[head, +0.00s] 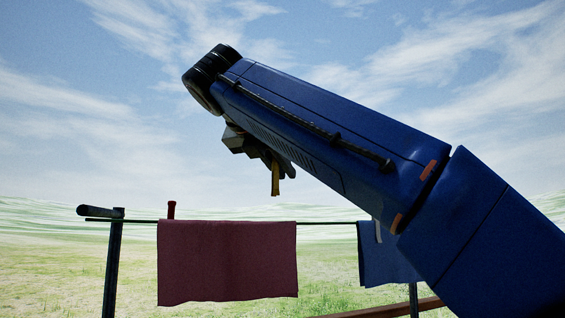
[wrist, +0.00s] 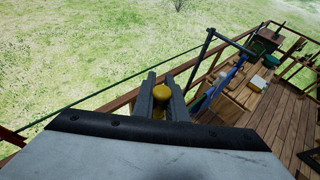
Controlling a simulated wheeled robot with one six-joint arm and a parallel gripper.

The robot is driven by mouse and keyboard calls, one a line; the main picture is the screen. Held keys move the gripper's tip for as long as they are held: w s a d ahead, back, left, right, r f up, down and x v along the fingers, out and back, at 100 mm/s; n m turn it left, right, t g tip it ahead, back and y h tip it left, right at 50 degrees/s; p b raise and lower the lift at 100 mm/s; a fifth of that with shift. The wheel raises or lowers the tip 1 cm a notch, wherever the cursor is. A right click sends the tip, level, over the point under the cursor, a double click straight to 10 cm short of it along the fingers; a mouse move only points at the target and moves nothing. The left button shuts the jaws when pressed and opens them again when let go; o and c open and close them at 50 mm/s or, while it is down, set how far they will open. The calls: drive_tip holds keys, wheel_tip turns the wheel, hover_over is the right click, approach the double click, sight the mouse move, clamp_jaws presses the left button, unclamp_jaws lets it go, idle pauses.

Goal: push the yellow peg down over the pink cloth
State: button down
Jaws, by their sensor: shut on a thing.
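The yellow peg (head: 275,183) hangs upright from my gripper (head: 281,169) in the head view. My gripper is shut on it; the round top of the peg (wrist: 161,92) shows between the two fingers (wrist: 161,87) in the wrist view. The pink cloth (head: 228,262), dark pink here, hangs over the clothesline (head: 325,221). The peg appears above the right part of the cloth, with a gap between them. I cannot tell from the head view whether it is directly over the line. I cannot make out the pink cloth in the wrist view.
A red peg (head: 171,210) stands on the line at the cloth's left end. A blue cloth (head: 372,260) with a pale peg (head: 378,231) hangs to the right, partly behind my arm. Posts hold the line. A wooden deck with railings (wrist: 285,125) lies right in the wrist view.

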drive_tip(key=shift+f, duration=2.35)
drive_tip(key=shift+f, duration=2.6)
drive_tip(key=c, duration=1.7)
unclamp_jaws()
drive_tip(key=v, duration=1.7)
drive_tip(key=shift+s+a, duration=0.1)
drive_tip(key=shift+a, duration=0.05)
